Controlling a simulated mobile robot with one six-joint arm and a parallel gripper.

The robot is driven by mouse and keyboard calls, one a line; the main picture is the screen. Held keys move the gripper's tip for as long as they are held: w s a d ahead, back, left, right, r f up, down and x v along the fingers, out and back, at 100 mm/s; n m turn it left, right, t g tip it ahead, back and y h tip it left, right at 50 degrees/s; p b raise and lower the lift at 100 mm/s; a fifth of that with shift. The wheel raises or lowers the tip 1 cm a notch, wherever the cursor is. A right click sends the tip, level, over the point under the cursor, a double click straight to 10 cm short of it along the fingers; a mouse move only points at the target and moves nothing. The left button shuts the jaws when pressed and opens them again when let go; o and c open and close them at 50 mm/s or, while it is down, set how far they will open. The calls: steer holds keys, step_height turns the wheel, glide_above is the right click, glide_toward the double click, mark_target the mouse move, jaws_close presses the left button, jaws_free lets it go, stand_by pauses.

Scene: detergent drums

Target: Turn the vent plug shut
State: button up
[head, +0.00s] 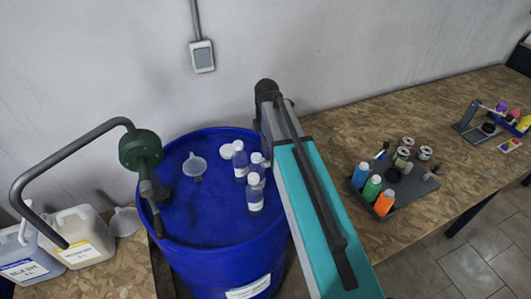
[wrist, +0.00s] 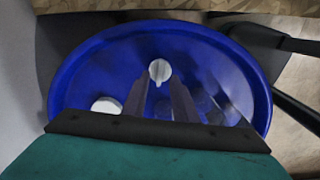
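The blue drum (head: 190,228) stands between two wooden bench tops, and its top also fills the wrist view (wrist: 85,75). A pale round piece with a small tab (wrist: 160,70), perhaps the vent plug, shows on the drum's top. In the head view a pale funnel-like piece (head: 195,167) is on the drum; I cannot tell if it is the same thing. My gripper (wrist: 160,85) has its two dark fingers apart with blue between them. The pale piece appears just beyond the fingertips, not clearly touched. In the head view my teal arm is seen, but my gripper is hidden.
White-capped bottles (head: 255,195) stand on the drum's right. A white cap-like thing (wrist: 106,105) lies left of my fingers. A green pump (head: 140,150) with a bent pipe rises at the drum's left. Jugs (head: 85,238) stand left; a tray of bottles (head: 408,190) is right.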

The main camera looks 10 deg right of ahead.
steer(key=shift+f+p, duration=0.35)
steer(key=shift+f, duration=1)
steer(key=shift+c, duration=0.2)
jaws_close()
